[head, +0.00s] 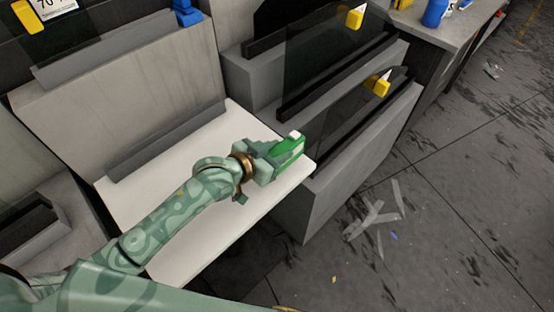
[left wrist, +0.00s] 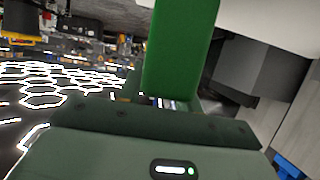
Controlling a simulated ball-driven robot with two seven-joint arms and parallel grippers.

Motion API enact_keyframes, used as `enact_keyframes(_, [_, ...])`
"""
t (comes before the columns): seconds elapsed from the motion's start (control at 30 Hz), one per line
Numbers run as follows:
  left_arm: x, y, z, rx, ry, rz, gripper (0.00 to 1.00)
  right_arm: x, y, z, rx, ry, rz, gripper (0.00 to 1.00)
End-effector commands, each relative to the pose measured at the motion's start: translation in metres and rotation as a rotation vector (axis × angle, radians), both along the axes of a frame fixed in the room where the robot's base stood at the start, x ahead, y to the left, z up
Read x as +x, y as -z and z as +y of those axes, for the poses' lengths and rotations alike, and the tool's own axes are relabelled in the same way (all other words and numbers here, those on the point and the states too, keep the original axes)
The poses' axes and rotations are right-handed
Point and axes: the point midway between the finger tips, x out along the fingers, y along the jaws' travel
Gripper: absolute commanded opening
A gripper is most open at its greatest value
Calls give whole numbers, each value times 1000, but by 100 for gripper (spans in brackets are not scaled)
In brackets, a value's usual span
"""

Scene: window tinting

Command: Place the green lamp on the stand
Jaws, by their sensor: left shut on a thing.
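The green lamp (head: 290,146), a small green block with a whitish end, is in my left gripper (head: 274,163). My left gripper is shut on it near the right edge of a white tabletop (head: 215,245). The lamp also shows as a tall green bar in the left wrist view (left wrist: 180,50). I cannot tell whether the lamp touches the surface below. A grey rail (head: 165,140) lies along the back of the white top. Grey stepped blocks (head: 350,165) with dark panels stand just beyond; which piece is the stand is unclear. My right gripper is not visible.
Dark glass panels (head: 335,65) with yellow clips (head: 378,84) rise close beyond the lamp. A blue bottle (head: 435,13) stands on a counter at the upper right. Floor with scraps (head: 375,218) lies to the right. The front of the white top is clear.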

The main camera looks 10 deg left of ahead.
Motion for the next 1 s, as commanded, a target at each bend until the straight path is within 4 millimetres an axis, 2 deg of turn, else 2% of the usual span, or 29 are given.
enact_keyframes(0.1, [0, 26, 0, -1, -1, 4, 2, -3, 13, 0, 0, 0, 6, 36])
enact_keyframes(0.17, [0, 32, 0, 1, -1, 2, 2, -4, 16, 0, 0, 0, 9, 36])
enact_keyframes(0.5, [0, 33, 0, 0, -1, -1, 2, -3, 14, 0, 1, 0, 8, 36])
enact_keyframes(0.53, [0, 34, 1, 1, -1, 1, 40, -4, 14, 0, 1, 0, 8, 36])
enact_keyframes(0.6, [0, 33, 1, 1, -1, 1, 56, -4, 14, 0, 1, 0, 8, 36])
enact_keyframes(0.9, [0, 31, 1, 1, -1, 1, 56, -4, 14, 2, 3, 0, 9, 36])
enact_keyframes(1.0, [-8, 27, 6, 2, -2, 2, 56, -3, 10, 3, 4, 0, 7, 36])
